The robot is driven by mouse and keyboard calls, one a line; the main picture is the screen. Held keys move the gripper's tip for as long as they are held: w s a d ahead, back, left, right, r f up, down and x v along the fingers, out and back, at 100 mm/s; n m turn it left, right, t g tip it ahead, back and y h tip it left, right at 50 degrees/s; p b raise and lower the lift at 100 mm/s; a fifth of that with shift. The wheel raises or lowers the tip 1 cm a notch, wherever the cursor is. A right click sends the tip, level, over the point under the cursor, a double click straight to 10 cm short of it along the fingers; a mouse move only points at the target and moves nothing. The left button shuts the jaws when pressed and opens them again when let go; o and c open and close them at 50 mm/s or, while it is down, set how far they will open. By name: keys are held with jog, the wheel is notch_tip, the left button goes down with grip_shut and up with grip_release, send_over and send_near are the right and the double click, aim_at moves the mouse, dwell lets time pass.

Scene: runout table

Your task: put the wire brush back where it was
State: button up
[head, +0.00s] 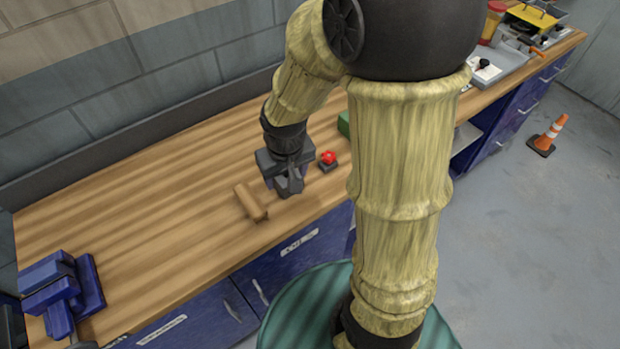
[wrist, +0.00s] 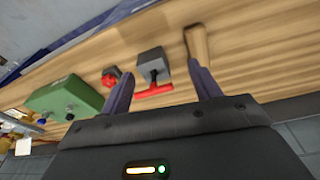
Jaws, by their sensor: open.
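No bristles show in either view, so I cannot clearly pick out the wire brush. A tan wooden piece (head: 250,202) with a handle-like bar lies on the bench; it may be the brush. It also shows in the wrist view (wrist: 198,43), beyond the right finger. My gripper (head: 289,186) is open and empty above the bench, to the right of the wooden piece in the head view. In the wrist view, a grey block with a red T-handle (wrist: 152,68) shows between the fingers of my gripper (wrist: 162,78). My gripper hides this block in the head view.
A red knob on a dark base (head: 328,158) and a green box (wrist: 66,100) lie near my gripper. A blue vise (head: 62,290) stands at the left end of the wooden bench (head: 130,195). Trays (head: 503,62) sit at the far right. The bench's left middle is clear.

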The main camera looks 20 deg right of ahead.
jog(key=s+d+r+m, duration=0.1)
jog(key=s+d+r, duration=0.1)
jog(key=s+d, duration=0.2)
jog(key=shift+s+d+t, duration=0.2)
jog(key=shift+s+t, duration=0.1)
jog(key=shift+s, duration=0.35)
jog(key=shift+r, duration=0.1)
